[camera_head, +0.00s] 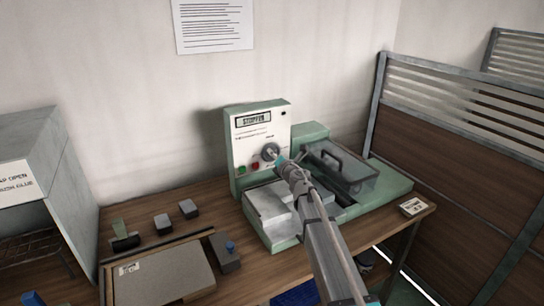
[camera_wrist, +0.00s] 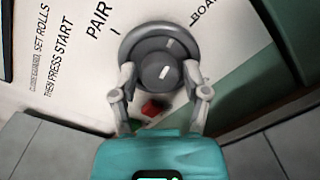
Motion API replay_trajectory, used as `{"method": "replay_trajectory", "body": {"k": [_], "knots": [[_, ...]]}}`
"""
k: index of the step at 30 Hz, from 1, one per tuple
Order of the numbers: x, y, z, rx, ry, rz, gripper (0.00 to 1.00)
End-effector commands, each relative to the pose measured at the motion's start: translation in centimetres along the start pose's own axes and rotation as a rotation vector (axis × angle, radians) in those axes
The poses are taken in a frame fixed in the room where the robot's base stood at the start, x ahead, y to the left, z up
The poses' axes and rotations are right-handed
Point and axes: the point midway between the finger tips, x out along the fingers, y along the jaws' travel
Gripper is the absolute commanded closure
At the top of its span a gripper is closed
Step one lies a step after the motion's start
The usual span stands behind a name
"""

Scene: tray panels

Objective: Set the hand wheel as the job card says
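The hand wheel (camera_head: 270,152) is a grey round knob low on the white front panel of a green machine (camera_head: 310,133). In the wrist view the hand wheel (camera_wrist: 160,36) fills the upper middle, with a rounded hub at its centre. My gripper (camera_head: 279,160) is right at the wheel. In the wrist view the fingertips of my gripper (camera_wrist: 160,74) are parted, one on each side of the hub, over the lower rim. I cannot tell whether they touch it. A printed sheet (camera_head: 214,25) hangs on the wall; its text is too small to read.
The panel's display (camera_head: 254,119) seems to read "STOPPED". A green button (camera_head: 241,170) and a red button (camera_head: 255,166) sit below left of the wheel. A clear-lidded guard (camera_head: 345,170) is to the right. Small blocks and a board (camera_head: 160,272) lie left on the bench.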

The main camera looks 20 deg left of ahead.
Motion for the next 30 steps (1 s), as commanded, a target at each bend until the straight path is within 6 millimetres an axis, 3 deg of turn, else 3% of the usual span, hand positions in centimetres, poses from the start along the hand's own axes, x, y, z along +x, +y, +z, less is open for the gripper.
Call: {"method": "replay_trajectory", "body": {"k": [1, 6, 8, 30], "knots": [[0.0, 0.01, -0.01, 0.0, 0.0, 0.0, 0.61], [0.01, 0.02, -0.03, 0.0, 0.0, 0.0, 0.92], [0.02, 0.03, -0.03, 0.0, 0.0, 0.0, 1.0], [0.13, 0.04, -0.05, 0.267, 0.009, -0.009, 1.0]]}}
